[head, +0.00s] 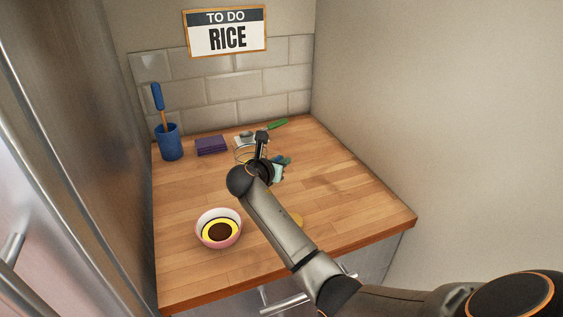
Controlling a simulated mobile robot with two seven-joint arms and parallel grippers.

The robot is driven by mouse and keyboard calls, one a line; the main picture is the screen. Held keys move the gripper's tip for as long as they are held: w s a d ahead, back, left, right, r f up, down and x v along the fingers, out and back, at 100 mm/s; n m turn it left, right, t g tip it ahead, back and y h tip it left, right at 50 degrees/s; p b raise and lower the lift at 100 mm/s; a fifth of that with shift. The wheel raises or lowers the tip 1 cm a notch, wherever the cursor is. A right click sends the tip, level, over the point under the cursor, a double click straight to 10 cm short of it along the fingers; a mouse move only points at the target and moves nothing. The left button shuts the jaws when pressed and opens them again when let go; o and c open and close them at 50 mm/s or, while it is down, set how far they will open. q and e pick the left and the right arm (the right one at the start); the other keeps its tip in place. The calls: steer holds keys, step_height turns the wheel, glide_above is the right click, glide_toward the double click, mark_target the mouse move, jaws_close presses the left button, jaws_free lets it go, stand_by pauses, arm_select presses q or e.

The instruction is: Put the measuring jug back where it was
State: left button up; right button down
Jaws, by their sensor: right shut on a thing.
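The measuring jug (242,155) looks like a clear glass vessel at the back middle of the wooden worktop, partly hidden by my right gripper. My right gripper (260,147) is over the jug's right side and shut on it. Whether the jug's base touches the worktop is hard to tell. My left gripper is out of view.
On the worktop (340,195) are a blue holder (171,143) with a utensil, a purple block (212,146), a green-handled tool (275,126), a small teal item (279,173) and a pink bowl (236,240). The right side is clear.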

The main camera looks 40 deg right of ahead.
stand_by(0.3)
steer(key=c, duration=1.3)
jaws_free()
steer(key=shift+f, duration=0.1)
steer(key=o, duration=0.4)
steer(key=shift+r, duration=0.2)
steer(key=p+v, duration=0.1)
steer(key=v, duration=1.1)
